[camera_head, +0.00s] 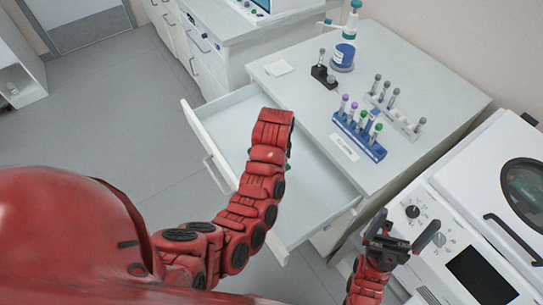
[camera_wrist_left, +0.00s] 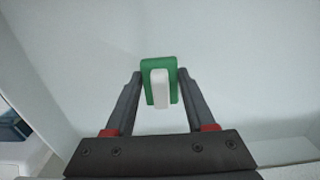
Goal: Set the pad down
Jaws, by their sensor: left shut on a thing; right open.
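The pad (camera_wrist_left: 160,85) is a small green block with a white strip on its near face. It shows in the left wrist view between the fingers of my left gripper (camera_wrist_left: 160,78), which is shut on it. Pale drawer surfaces lie behind it. In the head view my left arm reaches over the open drawer (camera_head: 235,122); the arm hides its gripper and nearly all of the pad. I cannot tell whether the pad touches the drawer floor. My right gripper (camera_head: 402,232) is open and empty, right of the drawer, near the white machine.
A blue rack (camera_head: 360,140) with several capped tubes and a white tube rack (camera_head: 400,115) stand on the countertop (camera_head: 425,83). A black holder (camera_head: 322,76) and a blue-white bottle (camera_head: 343,56) stand behind. A white machine (camera_head: 470,225) is at the right.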

